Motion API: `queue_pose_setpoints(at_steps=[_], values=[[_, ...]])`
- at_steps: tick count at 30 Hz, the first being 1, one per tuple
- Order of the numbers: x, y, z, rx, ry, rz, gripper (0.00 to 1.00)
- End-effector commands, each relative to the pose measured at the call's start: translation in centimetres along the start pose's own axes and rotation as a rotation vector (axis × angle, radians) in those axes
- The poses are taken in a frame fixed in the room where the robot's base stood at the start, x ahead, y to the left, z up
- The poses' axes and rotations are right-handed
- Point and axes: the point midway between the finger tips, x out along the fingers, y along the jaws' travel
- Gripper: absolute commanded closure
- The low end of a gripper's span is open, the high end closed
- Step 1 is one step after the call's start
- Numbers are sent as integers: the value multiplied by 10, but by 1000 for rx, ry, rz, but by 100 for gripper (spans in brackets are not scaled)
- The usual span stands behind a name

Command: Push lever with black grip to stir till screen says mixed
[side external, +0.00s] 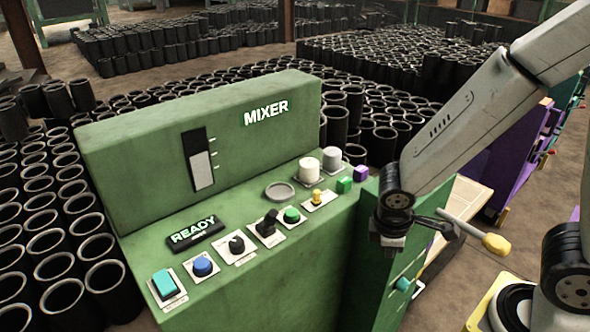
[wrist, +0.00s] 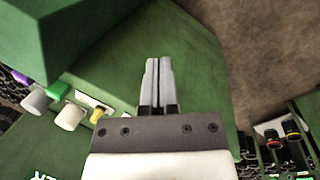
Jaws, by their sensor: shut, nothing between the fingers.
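The green mixer (side external: 115,163) has a small screen (side external: 194,236) reading READY. A lever with a black grip (side external: 268,223) stands on its control panel, between a black rotary knob (side external: 236,245) and a green button (side external: 292,214). My gripper (side external: 388,243) is shut and empty, off the panel's right end and apart from the black-grip lever. In the wrist view, the fingers (wrist: 157,80) are together over a green surface. The black-grip lever is not identifiable in that view.
The panel also has a teal switch (side external: 164,283), blue button (side external: 203,264) and yellow toggle (side external: 317,197). White (side external: 309,167) and grey cylinders (side external: 328,156) and green (side external: 344,185) and purple cubes (side external: 361,172) stand near its right end. A yellow-ended rod (side external: 494,244) juts beside my gripper.

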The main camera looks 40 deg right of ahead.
Motion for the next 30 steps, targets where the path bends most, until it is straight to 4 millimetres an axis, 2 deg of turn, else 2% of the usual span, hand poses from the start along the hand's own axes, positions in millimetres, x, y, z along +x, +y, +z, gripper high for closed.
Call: queue_pose_setpoints(at_steps=[8,14,23,30], values=[[4,-6,-6,-394,-135,164,100],[1,-7,-20,-663,-216,315,100],[-11,-14,-56,-1041,-298,589,100],[-26,-34,-95,-1314,-325,848,100]])
